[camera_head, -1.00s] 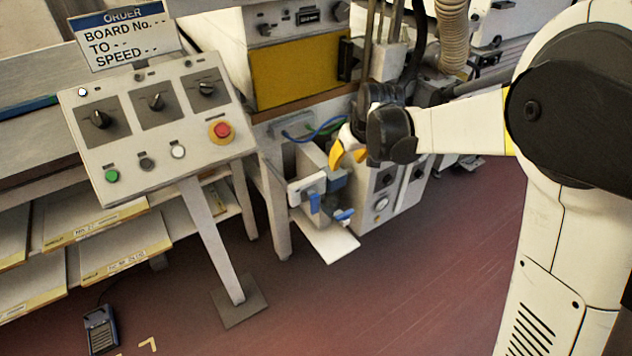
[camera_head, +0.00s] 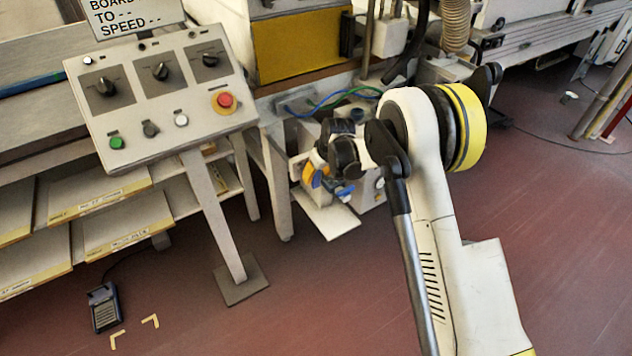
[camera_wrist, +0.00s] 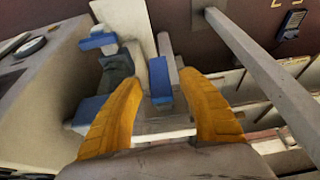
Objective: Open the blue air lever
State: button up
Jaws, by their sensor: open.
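Several blue parts sit on the low grey unit. In the wrist view, one upright blue lever (camera_wrist: 160,80) stands between the two yellow fingers of my gripper (camera_wrist: 159,77). The fingers are apart, and I see no clear contact with it. A second blue handle (camera_wrist: 98,41) is farther off at upper left, and another blue piece lies partly behind the left finger. In the head view, my gripper (camera_head: 311,173) is down at the front of the unit, and a blue handle (camera_head: 345,191) shows just right of it. My wrist hides most of the unit there.
A sloped control panel (camera_head: 150,110) with knobs and a red stop button (camera_head: 225,100) stands left on a slanted leg (camera_head: 213,220). A white plate (camera_head: 330,222) juts out below the unit. A foot pedal (camera_head: 103,307) is on the floor. Open red floor lies at right.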

jog(key=shift+x, duration=0.85)
grip_shut()
